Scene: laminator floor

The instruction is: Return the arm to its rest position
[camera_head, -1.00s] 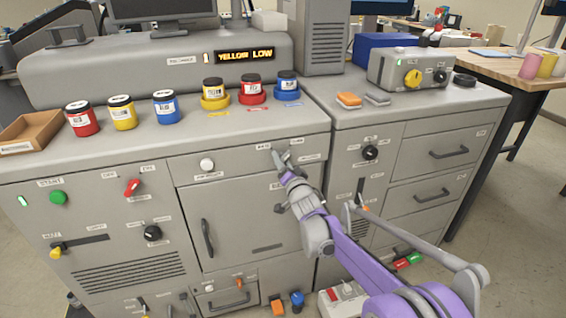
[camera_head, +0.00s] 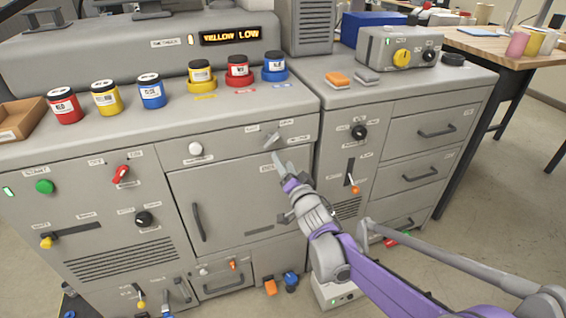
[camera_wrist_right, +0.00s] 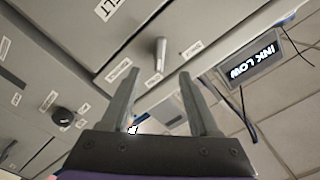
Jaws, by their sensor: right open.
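My right gripper (camera_head: 279,159) is open and empty at the end of the purple and grey arm. In the head view it is in front of the upper right part of the grey cabinet door (camera_head: 235,205), just below a small grey lever (camera_head: 272,138). In the right wrist view the two fingers (camera_wrist_right: 160,75) stand apart with nothing between them. A grey lever (camera_wrist_right: 160,52) shows beyond them, apart from the fingertips. My left gripper is not in view.
The grey machine's top holds red, yellow and blue jars (camera_head: 152,91) and a brown tray (camera_head: 22,118). The display (camera_head: 230,36) reads YELLOW LOW. A drawer cabinet (camera_head: 435,130) stands right of the door. Open floor (camera_head: 500,225) lies at the right.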

